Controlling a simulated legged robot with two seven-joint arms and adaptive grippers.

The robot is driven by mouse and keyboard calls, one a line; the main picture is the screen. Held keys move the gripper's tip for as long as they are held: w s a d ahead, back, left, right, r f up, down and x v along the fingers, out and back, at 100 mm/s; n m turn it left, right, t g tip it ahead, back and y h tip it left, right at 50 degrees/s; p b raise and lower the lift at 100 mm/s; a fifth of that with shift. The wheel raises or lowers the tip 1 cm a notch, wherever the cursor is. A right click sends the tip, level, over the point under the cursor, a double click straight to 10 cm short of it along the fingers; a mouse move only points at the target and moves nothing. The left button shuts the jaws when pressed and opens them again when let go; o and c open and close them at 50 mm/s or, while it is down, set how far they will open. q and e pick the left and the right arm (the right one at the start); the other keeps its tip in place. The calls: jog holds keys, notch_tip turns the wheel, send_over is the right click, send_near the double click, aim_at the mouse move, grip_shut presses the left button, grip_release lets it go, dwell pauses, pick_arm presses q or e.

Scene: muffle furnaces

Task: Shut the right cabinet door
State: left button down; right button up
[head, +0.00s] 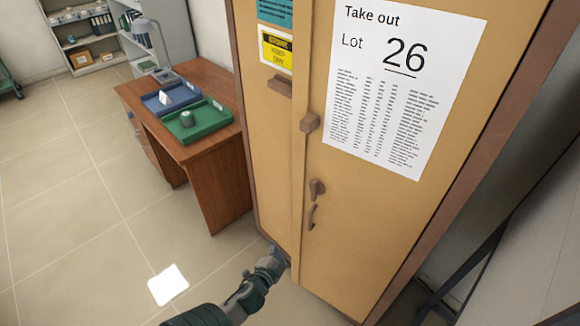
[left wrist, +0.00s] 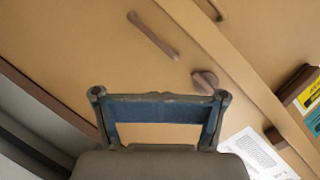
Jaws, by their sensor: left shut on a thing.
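The tan wood cabinet's right door (head: 360,220) fills the middle right of the head view. It bears a white "Lot 26" sheet (head: 405,90), a brown knob (head: 317,188) and a handle (head: 311,217). It looks almost flush; I cannot tell whether a small gap is left. The left door (head: 272,150) is beside it. My left gripper (head: 279,256) is low, near the bottom of the door seam. In the left wrist view its blue-padded fingers (left wrist: 160,108) face the right door (left wrist: 80,50). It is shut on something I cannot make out. My right gripper is out of view.
A brown desk (head: 215,165) with a blue tray (head: 170,98), a green tray (head: 222,124) and a lamp (head: 150,35) stands left of the cabinet. Shelves (head: 85,35) stand at the back. The tiled floor (head: 70,190) at left is clear.

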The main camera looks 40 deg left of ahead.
pick_arm(q)
jog(key=a+r+m+t+p, duration=0.2)
jog(key=a+r+m+p, duration=0.25)
jog(key=r, duration=0.55)
jog(key=m+t+h+p, duration=0.1)
jog(key=m+t+p, duration=0.1)
jog(key=m+p, duration=0.25)
send_near(295, 170)
jog(key=p+x, duration=0.1)
jog(key=x, duration=0.5)
jog(key=shift+w+a+r, duration=0.1)
jog(key=shift+w+a, duration=0.05)
jog(key=shift+w, duration=0.15)
jog(key=shift+w+a, duration=0.1)
jog(key=shift+w, duration=0.25)
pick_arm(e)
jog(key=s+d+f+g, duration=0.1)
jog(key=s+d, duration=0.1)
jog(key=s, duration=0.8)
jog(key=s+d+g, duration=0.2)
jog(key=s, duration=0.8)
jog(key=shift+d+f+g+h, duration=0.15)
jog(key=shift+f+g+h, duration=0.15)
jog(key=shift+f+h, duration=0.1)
